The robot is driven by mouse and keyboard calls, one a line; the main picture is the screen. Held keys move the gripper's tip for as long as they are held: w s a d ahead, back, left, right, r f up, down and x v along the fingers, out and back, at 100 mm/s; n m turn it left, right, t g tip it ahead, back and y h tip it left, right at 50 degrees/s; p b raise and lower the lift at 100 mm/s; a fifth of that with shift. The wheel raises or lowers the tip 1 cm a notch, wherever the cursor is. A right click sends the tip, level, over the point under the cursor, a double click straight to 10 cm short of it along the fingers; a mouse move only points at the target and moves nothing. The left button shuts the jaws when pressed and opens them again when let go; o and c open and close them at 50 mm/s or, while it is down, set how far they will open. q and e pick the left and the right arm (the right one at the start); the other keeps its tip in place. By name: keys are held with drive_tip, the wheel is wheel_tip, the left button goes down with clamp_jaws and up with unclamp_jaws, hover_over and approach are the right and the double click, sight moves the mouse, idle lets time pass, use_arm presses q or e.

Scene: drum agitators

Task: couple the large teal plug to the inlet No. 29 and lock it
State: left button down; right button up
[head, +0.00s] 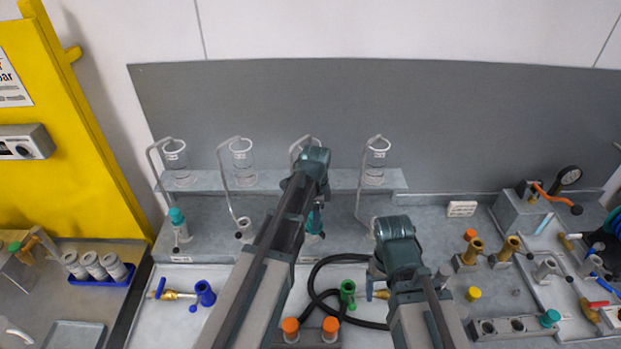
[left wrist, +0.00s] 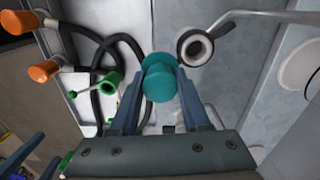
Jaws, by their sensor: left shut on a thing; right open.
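My left gripper (head: 316,225) is shut on the large teal plug (left wrist: 160,80), which shows between its fingertips in the left wrist view. A bit of teal (head: 315,212) shows below the wrist in the head view. In the left wrist view a grey ring-shaped inlet (left wrist: 194,48) with a lever handle is open and empty, just beyond the plug and to its right; they look apart. My arm hides this inlet in the head view. I cannot read which number it bears. My right gripper (head: 378,268) is open, to the right; its blue fingers show in the left wrist view (left wrist: 25,150).
A green fitting (head: 347,292), a black hose (head: 312,282) and orange-capped parts (head: 290,326) lie in front. Another inlet (head: 243,222) at left is empty; a further one holds a smaller-looking teal plug (head: 177,217). Glass cylinders (head: 241,160) stand along the back ledge.

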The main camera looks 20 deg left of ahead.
use_arm(q)
drive_tip(key=w+a+r+p, duration=0.2)
drive_tip(key=w+a+r, duration=0.1)
drive_tip(key=w, duration=0.2)
drive_tip(key=shift+w+r, duration=0.35)
use_arm(e)
wheel_tip(320, 180, up, 4)
drive_tip(key=shift+f, duration=0.15)
use_arm(q)
drive_tip(key=shift+f, duration=0.15)
use_arm(e)
drive_tip(key=shift+f, duration=0.1)
use_arm(q)
drive_tip(key=shift+d+f+b, duration=0.1)
drive_tip(key=shift+f+b, duration=2)
drive_tip(key=shift+b, duration=0.05)
use_arm(e)
drive_tip(key=shift+f, duration=2.15)
use_arm(q)
drive_tip(key=shift+f, duration=0.1)
use_arm(e)
drive_tip(key=shift+f, duration=0.1)
use_arm(q)
drive_tip(key=shift+f+b, duration=0.25)
drive_tip(key=shift+b, duration=0.1)
use_arm(e)
drive_tip(key=shift+f, duration=0.25)
